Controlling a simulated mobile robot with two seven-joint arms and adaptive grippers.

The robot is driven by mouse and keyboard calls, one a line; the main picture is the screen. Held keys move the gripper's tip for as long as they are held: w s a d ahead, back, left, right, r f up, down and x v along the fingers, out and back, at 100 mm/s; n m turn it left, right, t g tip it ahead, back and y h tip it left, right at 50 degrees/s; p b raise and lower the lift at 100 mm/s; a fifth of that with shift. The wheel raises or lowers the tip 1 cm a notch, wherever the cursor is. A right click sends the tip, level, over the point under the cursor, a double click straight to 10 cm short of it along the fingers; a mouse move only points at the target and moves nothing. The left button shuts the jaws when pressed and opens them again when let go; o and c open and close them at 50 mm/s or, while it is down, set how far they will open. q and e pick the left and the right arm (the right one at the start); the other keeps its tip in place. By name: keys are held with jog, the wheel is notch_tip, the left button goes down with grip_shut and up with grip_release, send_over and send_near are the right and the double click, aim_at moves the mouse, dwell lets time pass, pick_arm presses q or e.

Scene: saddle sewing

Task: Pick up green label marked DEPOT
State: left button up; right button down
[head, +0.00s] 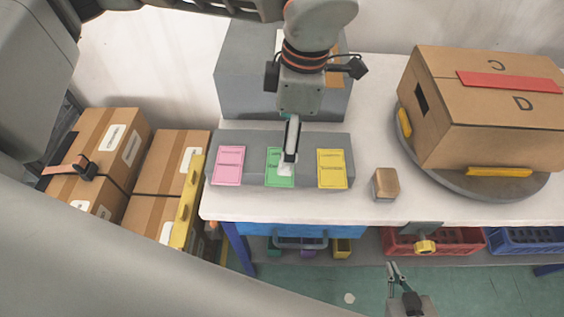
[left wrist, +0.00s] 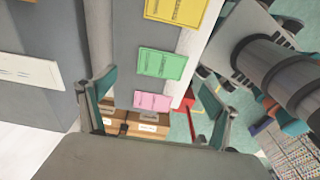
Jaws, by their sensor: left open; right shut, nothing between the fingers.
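A green label (head: 276,168) lies on the grey block (head: 202,147) between a pink label (head: 229,166) and a yellow label (head: 332,169). Its print is too small to read. My left gripper (head: 288,163) points down over the green label and hides part of it; contact cannot be told. In the left wrist view its fingers (left wrist: 160,95) stand wide apart with nothing held, and the green label (left wrist: 161,63), pink label (left wrist: 152,101) and yellow label (left wrist: 176,9) show. My right gripper (head: 393,270) is shut and empty in front of the table, low in the head view.
A carton (head: 480,110) with red tape sits on a round turntable (head: 520,190) at the right. A small brown block (head: 385,183) lies on the white table (head: 360,207). Cartons (head: 165,170) stand at the left. Red (head: 435,242) and blue (head: 525,240) crates are below the table.

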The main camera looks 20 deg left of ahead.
aim_at(272, 180)
pick_arm(q)
jog(key=shift+s+a+f, duration=0.1)
jog(key=shift+a+f, duration=0.05)
jog(key=shift+f, duration=0.95)
jog(key=shift+s+a+f, duration=0.1)
jog(key=shift+f, duration=0.95)
jog(key=shift+s+a+f, duration=0.1)
jog(key=shift+a+f, duration=0.05)
jog(key=shift+f, duration=0.95)
jog(key=shift+f, duration=0.25)
jog(key=c, duration=0.8)
